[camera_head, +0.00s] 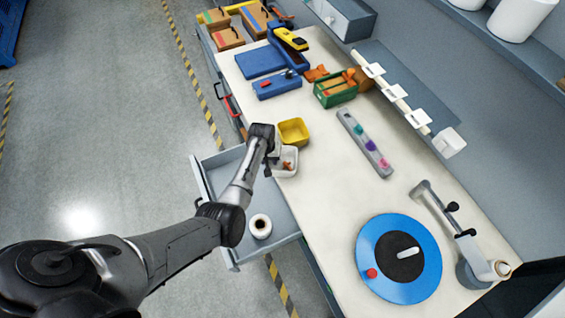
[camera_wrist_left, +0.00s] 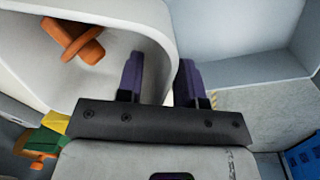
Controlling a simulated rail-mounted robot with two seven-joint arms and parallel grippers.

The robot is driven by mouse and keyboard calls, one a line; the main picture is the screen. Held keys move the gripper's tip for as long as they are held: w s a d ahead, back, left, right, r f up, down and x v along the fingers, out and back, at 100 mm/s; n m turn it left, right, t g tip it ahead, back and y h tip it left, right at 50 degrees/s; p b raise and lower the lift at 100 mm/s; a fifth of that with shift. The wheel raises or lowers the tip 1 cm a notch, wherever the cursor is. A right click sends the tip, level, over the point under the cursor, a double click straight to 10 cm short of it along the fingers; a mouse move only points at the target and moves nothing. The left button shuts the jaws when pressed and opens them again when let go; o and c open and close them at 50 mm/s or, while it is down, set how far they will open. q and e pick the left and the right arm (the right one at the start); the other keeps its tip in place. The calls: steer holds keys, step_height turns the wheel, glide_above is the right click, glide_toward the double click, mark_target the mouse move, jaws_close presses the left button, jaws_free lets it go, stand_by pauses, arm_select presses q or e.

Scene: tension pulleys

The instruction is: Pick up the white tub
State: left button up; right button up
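The white tub (camera_head: 286,165) stands at the near edge of the workbench, beside the yellow tub, with small orange-brown parts in it. In the left wrist view the white tub (camera_wrist_left: 90,20) fills the upper left, with an orange part (camera_wrist_left: 75,38) inside. My left gripper (camera_head: 271,168) is at the tub's left side and hides part of it. In the wrist view its two dark purple fingers (camera_wrist_left: 160,78) stand apart, one over the tub's inside and one outside, with the tub's wall between them. Firm contact is not clear. My right gripper is not in view.
The yellow tub (camera_head: 294,131) stands just behind. An open grey drawer (camera_head: 216,179) below the bench edge holds a white roll (camera_head: 260,227). A green crate (camera_head: 336,92), a grey strip with coloured knobs (camera_head: 364,142) and a blue disc (camera_head: 375,236) are on the bench.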

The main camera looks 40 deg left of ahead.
arm_select(q)
jaws_close()
steer(key=shift+r, duration=0.15)
stand_by(0.6)
